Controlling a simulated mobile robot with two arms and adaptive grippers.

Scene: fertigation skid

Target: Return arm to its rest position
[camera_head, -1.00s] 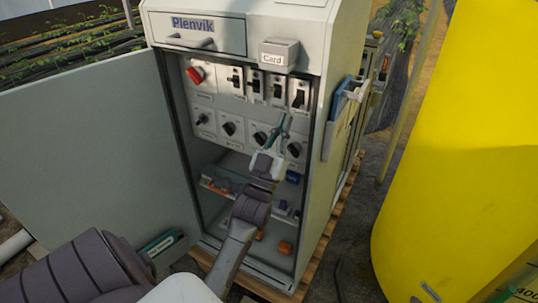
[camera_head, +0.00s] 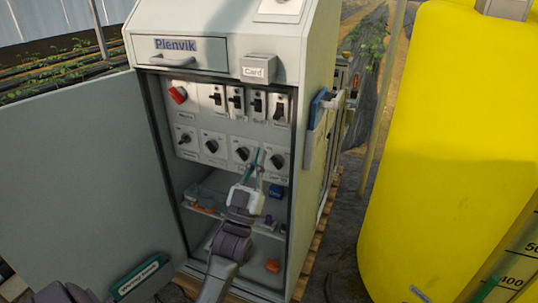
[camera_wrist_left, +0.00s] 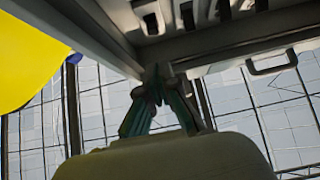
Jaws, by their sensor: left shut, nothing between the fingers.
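My left arm reaches from the bottom of the head view into the open control cabinet (camera_head: 318,110). My left gripper (camera_head: 256,160) is in front of the lower row of rotary switches, by the two right-hand ones. Its fingers are together with nothing between them. In the left wrist view the gripper (camera_wrist_left: 157,80) shows its fingertips meeting, pointing up under the cabinet's upper edge. Whether the fingers touch a switch cannot be told. My right gripper is not in view.
The cabinet door (camera_head: 80,175) stands wide open on the left. A shelf (camera_head: 205,208) with small parts is below the switches. A red knob (camera_head: 178,94) is at the upper left of the panel. A large yellow tank (camera_head: 440,150) stands on the right.

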